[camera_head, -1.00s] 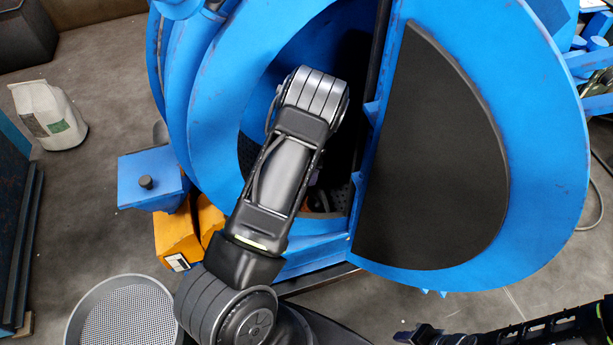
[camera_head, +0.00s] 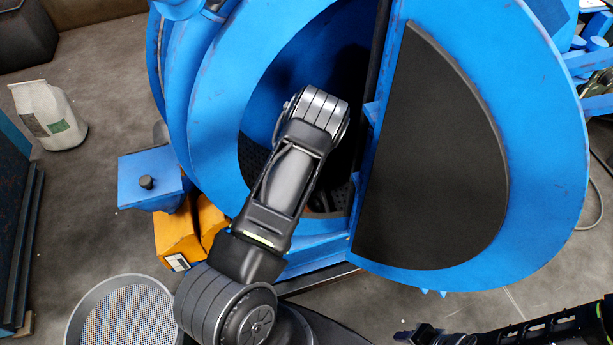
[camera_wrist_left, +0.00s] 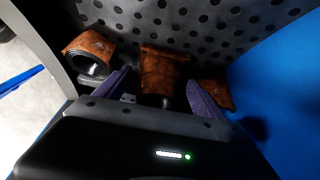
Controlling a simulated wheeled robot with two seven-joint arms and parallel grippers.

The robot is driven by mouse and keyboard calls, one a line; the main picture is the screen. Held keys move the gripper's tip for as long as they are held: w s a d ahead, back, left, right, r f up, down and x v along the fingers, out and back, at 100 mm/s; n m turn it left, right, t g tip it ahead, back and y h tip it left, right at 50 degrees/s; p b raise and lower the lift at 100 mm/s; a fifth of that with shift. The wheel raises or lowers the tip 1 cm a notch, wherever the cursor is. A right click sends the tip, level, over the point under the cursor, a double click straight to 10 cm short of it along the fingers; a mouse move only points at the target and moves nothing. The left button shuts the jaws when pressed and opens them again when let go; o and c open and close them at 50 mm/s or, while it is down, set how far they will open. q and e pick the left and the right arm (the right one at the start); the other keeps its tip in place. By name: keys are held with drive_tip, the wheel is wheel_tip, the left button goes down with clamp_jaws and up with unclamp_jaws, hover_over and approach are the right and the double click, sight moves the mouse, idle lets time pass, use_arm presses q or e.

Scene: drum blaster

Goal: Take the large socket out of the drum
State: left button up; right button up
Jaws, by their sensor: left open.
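The drum (camera_head: 225,110) is large and blue, with its opening facing me. My left arm reaches into it, and hides its own gripper in the head view. In the left wrist view, several rusty brown pieces lie by the perforated drum wall. One stepped, socket-like piece (camera_wrist_left: 162,65) is between the purple fingers of my open left gripper (camera_wrist_left: 160,80); I cannot tell whether they touch it. A ring-like socket (camera_wrist_left: 90,55) with a dark bore lies left of the fingers. Another rusty piece (camera_wrist_left: 217,92) is partly hidden at right. I cannot tell which is the large socket. My right gripper (camera_head: 418,335) is low at right, its jaws unclear.
A round perforated basket (camera_head: 125,315) stands on the floor at lower left. A blue box (camera_head: 150,182), yellow blocks (camera_head: 178,240) and a white sack (camera_head: 47,115) are at left.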

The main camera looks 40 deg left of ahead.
use_arm(q)
drive_tip(key=shift+c, duration=0.5)
drive_tip(key=c, duration=1.6)
clamp_jaws()
drive_tip(key=shift+w+r, duration=0.1)
